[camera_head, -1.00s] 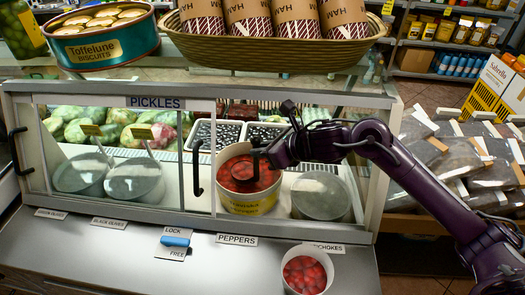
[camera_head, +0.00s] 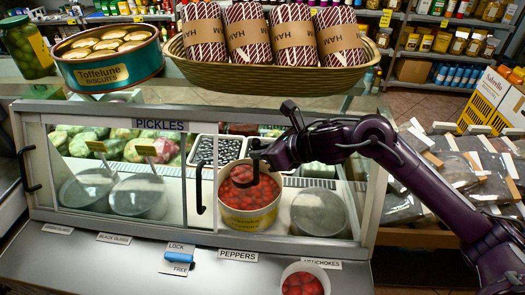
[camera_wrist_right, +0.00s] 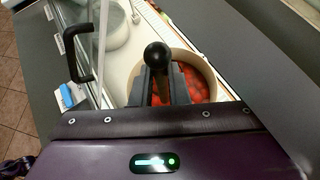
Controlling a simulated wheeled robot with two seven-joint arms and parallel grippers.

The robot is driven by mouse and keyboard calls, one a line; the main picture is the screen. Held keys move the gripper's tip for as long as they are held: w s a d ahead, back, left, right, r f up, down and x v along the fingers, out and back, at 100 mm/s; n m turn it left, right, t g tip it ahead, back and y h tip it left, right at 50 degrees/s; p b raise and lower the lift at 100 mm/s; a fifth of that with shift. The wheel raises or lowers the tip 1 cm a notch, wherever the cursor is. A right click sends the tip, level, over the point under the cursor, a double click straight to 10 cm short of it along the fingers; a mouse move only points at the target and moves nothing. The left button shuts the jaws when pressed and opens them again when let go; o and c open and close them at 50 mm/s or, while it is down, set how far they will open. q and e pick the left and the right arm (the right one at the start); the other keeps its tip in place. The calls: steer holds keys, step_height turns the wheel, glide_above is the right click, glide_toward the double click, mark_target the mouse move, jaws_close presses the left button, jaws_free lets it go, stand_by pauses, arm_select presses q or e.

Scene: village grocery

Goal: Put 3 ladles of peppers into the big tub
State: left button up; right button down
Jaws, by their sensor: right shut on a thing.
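The peppers container (camera_head: 250,218), a round yellow-labelled tub of red peppers, stands inside the glass case behind the PEPPERS label. My right gripper (camera_head: 262,153) is over its back rim, shut on a dark ladle whose black ball-ended handle (camera_wrist_right: 158,56) shows between the fingers in the wrist view. The ladle's bowl cannot be made out; a dark curved part hangs over the peppers. A white tub (camera_head: 303,268) with red peppers in it stands on the front counter, cut by the lower edge; it is the only tub there. My left gripper is not in view.
The case's sliding glass has a black handle (camera_head: 200,188) just left of the peppers container. A lidded grey container (camera_head: 320,212) stands right of it. A wicker basket (camera_head: 270,78) of wrapped hams sits on top. A blue lock slider (camera_head: 180,256) is on the front.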

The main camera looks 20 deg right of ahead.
steer(key=shift+s, duration=0.1)
steer(key=s+a+r, duration=0.1)
steer(key=s+a, duration=0.2)
steer(key=s, duration=0.4)
steer(key=s+a+r, duration=0.2)
steer(key=s, duration=0.4)
steer(key=shift+s+a+p, duration=0.35)
steer(key=shift+a+p, duration=0.05)
steer(key=shift+p, duration=0.05)
